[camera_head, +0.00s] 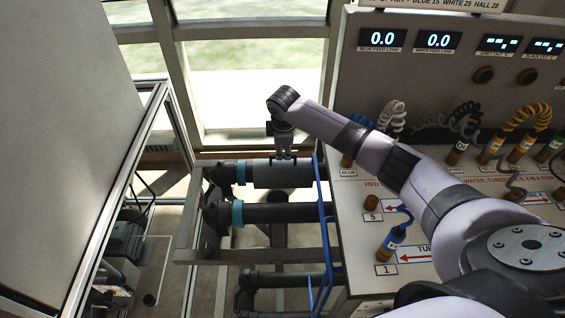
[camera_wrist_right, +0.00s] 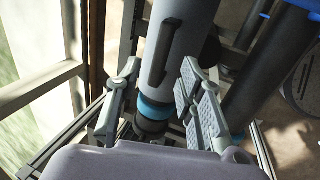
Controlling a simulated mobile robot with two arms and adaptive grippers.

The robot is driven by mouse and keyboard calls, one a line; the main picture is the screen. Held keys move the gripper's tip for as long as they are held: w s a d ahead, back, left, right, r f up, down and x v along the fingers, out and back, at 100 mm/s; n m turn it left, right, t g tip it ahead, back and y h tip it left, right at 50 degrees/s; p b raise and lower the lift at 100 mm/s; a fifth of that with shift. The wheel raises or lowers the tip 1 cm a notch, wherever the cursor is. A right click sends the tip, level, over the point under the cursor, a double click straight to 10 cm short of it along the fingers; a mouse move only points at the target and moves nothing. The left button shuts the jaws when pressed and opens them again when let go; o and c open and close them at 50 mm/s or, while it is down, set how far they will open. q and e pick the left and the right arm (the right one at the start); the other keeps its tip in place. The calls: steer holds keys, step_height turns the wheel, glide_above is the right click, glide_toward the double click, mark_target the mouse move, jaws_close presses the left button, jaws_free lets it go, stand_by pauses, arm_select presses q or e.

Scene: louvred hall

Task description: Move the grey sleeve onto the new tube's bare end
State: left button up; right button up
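The grey sleeve (camera_head: 283,176) sits around the upper horizontal tube on the rack, just right of a cyan ring (camera_head: 241,172). In the right wrist view the sleeve (camera_wrist_right: 187,42) is a smooth grey cylinder with a dark raised bar along it. A second dark tube (camera_head: 285,213) with a cyan ring lies in front, parallel to it. I cannot tell which tube is the new one. My right gripper (camera_head: 284,157) points down at the sleeve's top. Its fingers (camera_wrist_right: 160,86) are spread either side of the sleeve, with no clear grip. My left gripper is out of view.
A blue hose (camera_head: 324,215) runs down just right of the sleeve and tubes. A panel (camera_head: 410,255) with coiled hoses and plugs stands at right. A metal frame rail (camera_head: 255,256) lies in front. A large grey cabinet (camera_head: 65,130) fills the left.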

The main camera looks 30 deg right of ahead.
steer(key=b, duration=0.3)
glide_above(283, 166)
steer(key=x, duration=0.4)
steer(key=shift+s+a+f, duration=0.1)
steer(key=shift+s+f, duration=0.15)
steer(key=shift+f, duration=0.25)
steer(key=shift+w+f+b, duration=0.15)
steer(key=shift+f+b, duration=0.3)
steer(key=shift+r+p, duration=0.1)
steer(key=shift+p, duration=0.35)
steer(key=shift+c, duration=0.6)
jaws_close()
